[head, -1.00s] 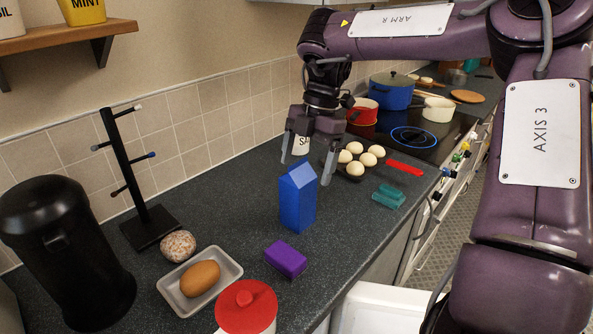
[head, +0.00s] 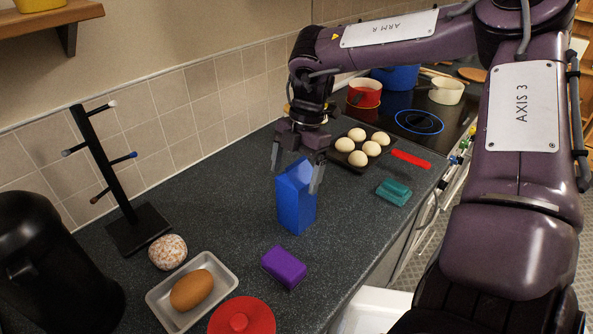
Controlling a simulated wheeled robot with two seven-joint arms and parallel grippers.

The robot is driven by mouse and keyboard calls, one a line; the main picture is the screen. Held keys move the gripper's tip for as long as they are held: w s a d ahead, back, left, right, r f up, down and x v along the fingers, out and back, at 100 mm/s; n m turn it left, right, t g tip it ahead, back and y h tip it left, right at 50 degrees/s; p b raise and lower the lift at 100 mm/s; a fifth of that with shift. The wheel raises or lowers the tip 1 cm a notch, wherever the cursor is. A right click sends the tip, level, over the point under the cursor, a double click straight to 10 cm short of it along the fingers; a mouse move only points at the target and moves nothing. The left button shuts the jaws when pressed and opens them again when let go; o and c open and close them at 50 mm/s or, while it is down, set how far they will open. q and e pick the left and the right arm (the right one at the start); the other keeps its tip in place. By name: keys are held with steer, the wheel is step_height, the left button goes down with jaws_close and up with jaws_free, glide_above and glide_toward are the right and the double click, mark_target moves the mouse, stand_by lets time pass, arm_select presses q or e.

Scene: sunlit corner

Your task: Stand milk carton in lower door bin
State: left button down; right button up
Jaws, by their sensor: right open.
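The blue milk carton (head: 294,203) stands upright on the dark worktop in the head view. My right gripper (head: 295,180) is open and points down at the carton's top, its fingers on either side of the upper part. I cannot tell whether the fingers touch it. My left gripper is out of view. The lower door bin cannot be made out; a white edge (head: 372,308) shows below the worktop's front, and I cannot tell what it belongs to.
A purple block (head: 284,267) lies in front of the carton, with a bread roll on a metal tray (head: 224,297) and a red lid (head: 242,318) nearer. A black mug tree (head: 138,228) stands left.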

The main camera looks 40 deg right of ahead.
steer(key=shift+a, duration=0.1)
steer(key=c, duration=0.8)
jaws_close()
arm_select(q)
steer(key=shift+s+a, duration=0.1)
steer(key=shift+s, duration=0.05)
